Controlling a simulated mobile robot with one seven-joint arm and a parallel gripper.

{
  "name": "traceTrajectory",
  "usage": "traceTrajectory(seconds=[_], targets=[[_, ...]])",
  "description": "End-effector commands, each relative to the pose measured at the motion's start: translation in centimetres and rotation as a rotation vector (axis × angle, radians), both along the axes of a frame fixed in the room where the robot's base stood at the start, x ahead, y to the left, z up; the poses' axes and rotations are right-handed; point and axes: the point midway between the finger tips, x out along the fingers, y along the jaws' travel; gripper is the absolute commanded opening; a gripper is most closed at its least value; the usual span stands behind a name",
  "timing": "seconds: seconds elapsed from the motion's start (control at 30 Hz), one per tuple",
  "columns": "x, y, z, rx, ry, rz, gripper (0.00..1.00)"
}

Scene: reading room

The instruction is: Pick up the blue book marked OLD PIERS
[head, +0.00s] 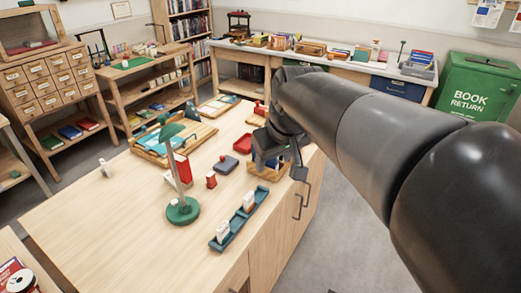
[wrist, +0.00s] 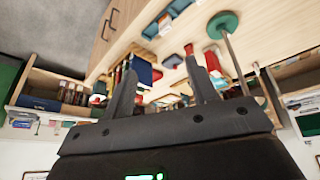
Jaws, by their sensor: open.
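A blue book (wrist: 143,71) stands among other books in a wooden holder, seen in the wrist view close to the left finger. No title is readable on it, so I cannot confirm that it is OLD PIERS. In the head view a wooden holder (head: 268,174) sits at the right edge of the table under my gripper (head: 281,165), which hides most of its contents. I cannot tell whether a finger touches the book.
A green lamp (head: 182,210), a blue-green tray (head: 239,218) with small white blocks, a red stamp (head: 211,180) and a dark pad (head: 228,165) stand nearby on the wooden table (head: 120,215). The table's near left is mostly clear.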

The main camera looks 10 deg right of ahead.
Motion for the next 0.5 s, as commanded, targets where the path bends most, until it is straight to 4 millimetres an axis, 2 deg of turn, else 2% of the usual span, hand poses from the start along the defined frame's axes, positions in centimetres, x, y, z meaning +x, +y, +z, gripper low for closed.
traceTrajectory(seconds=[0.03,0.27,0.5], targets=[[1.9,-0.3,0.2,-0.003,0.012,0.02,0.53],[9.9,-1.5,0.2,-0.013,0.043,0.145,0.53],[18.0,-3.5,-1.6,-0.008,0.064,0.274,0.53]])
